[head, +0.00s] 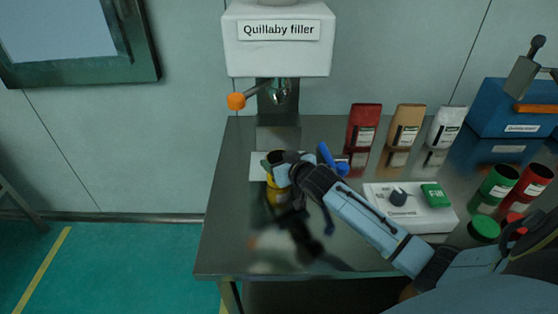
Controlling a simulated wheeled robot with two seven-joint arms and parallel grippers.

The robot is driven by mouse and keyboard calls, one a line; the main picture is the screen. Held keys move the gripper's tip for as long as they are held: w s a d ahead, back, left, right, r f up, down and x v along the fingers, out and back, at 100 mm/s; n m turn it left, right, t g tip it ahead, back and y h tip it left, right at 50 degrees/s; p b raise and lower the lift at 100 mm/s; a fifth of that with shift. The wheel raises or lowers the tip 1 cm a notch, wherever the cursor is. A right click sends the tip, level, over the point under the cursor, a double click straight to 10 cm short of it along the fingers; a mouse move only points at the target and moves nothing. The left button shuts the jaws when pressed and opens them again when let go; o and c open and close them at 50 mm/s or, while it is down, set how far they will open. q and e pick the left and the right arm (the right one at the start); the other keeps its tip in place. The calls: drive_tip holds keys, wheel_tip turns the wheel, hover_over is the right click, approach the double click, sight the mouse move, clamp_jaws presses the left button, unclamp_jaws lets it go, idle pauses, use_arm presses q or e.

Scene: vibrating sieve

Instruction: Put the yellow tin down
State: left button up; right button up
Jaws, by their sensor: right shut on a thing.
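The yellow tin (272,190) is at the left part of the metal table, on or just above a white square pad (257,168) in front of the filler. Its dark open top shows, and the gripper hides much of its right side. My right gripper (279,172) is shut on the tin, with my arm reaching in from the lower right. I cannot tell whether the tin's base touches the surface. My left gripper is not in view.
The Quillaby filler (278,40) with its orange-knobbed lever (237,101) stands behind the tin. Red (364,125), tan (406,127) and white (445,127) packets stand at the back. A white panel with a green FILL button (435,195), a green tin (496,186) and a red tin (532,181) are to the right.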

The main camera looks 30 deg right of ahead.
drive_tip(key=o, duration=1)
drive_tip(key=shift+f, duration=0.1)
drive_tip(key=shift+s+r, duration=0.1)
drive_tip(key=shift+r, duration=0.1)
drive_tip(key=p+v, duration=0.2)
drive_tip(key=v, duration=0.9)
drive_tip(key=shift+s, duration=0.4)
drive_tip(key=shift+r, duration=0.1)
